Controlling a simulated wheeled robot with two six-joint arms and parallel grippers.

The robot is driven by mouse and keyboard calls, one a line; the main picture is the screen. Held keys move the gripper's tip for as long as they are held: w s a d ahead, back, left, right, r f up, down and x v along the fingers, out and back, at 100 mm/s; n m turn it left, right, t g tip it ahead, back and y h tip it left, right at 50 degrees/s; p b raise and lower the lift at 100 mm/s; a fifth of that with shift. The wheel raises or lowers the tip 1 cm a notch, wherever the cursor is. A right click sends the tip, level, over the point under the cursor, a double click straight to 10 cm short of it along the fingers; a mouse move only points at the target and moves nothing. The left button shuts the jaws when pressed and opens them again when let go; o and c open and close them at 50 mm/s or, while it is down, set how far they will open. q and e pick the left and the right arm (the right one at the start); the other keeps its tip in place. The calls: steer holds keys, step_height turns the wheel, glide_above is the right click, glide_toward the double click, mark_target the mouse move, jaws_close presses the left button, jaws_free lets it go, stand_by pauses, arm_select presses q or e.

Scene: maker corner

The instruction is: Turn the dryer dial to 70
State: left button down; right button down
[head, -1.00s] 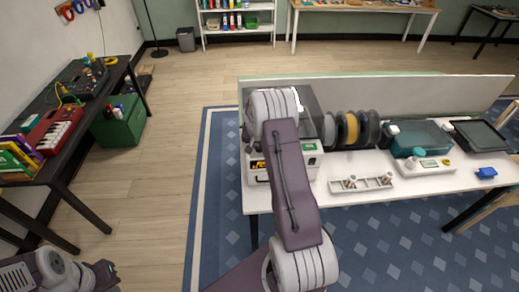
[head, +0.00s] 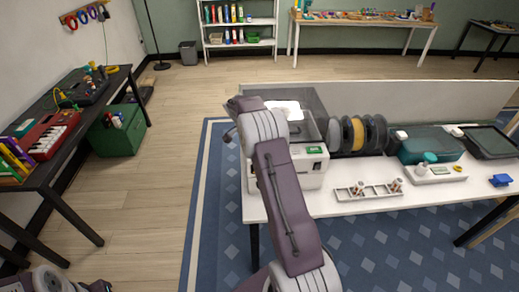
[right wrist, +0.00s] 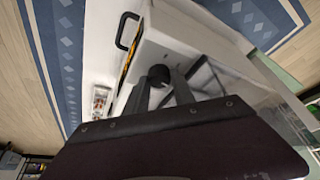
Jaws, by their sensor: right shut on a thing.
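A white machine (head: 314,160) with a clear cover and a small green display stands at the left end of the white table. My right arm covers its left front in the head view, so the right gripper is hidden there. In the right wrist view, my right gripper (right wrist: 160,82) has its fingers on either side of a dark round knob (right wrist: 158,74) on the white machine (right wrist: 170,45) and is shut on it. The knob looks like the dial; its marks and setting cannot be read. My left gripper is out of view.
Filament spools (head: 358,134) and a teal box (head: 430,144) stand right of the machine. A white rack (head: 368,191) lies along the front of the table (head: 330,206). A dark handle (right wrist: 126,30) juts from the machine near my gripper. The floor left of the table is clear.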

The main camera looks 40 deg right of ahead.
stand_by(0.5)
steer(key=c, duration=1.1)
jaws_free()
steer(key=b+v, duration=0.1)
steer(key=v, duration=0.8)
steer(key=shift+w, duration=0.1)
